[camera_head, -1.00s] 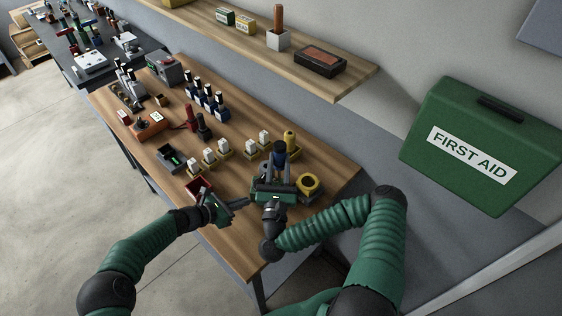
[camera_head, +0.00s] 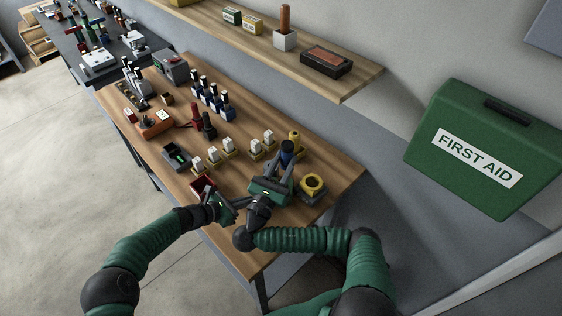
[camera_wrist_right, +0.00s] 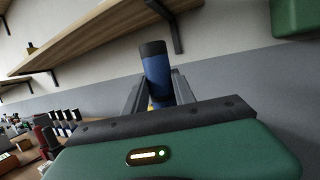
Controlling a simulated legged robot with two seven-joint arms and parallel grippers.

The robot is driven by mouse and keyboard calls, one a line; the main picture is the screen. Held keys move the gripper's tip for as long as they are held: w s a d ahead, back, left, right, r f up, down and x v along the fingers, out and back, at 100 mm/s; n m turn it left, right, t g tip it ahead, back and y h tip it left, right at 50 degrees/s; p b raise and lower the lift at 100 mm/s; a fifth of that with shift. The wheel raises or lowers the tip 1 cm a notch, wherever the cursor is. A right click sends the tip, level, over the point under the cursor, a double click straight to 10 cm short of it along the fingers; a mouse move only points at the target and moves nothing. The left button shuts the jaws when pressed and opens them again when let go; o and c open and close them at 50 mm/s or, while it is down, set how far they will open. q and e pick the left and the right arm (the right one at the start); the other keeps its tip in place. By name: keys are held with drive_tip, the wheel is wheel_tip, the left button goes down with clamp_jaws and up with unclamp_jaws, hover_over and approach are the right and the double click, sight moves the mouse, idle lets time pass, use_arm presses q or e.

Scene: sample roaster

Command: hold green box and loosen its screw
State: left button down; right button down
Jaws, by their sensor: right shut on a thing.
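My right gripper (camera_head: 284,165) is shut on a blue, dark-topped cylinder (camera_head: 287,150), like a tool handle, over the wooden bench's near end. In the right wrist view the blue cylinder (camera_wrist_right: 156,72) stands slightly tilted between the fingers of my gripper (camera_wrist_right: 158,95); its lower end is hidden. My left gripper (camera_head: 232,203) is at the bench's front edge, left of my right wrist and just below a red tray. Its fingers are too small and overlapped to read. I cannot pick out the task's green box or its screw; a dark tray (camera_head: 177,155) holds something green.
A yellow ring (camera_head: 312,184) sits right of my right gripper. The red tray (camera_head: 203,186), several white-topped pieces (camera_head: 229,145) and blue bottles (camera_head: 212,98) stand on the bench. A shelf (camera_head: 345,84) juts out above; a green first aid case (camera_head: 480,150) hangs at right.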

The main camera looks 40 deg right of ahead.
drive_tip(key=shift+f, duration=1.25)
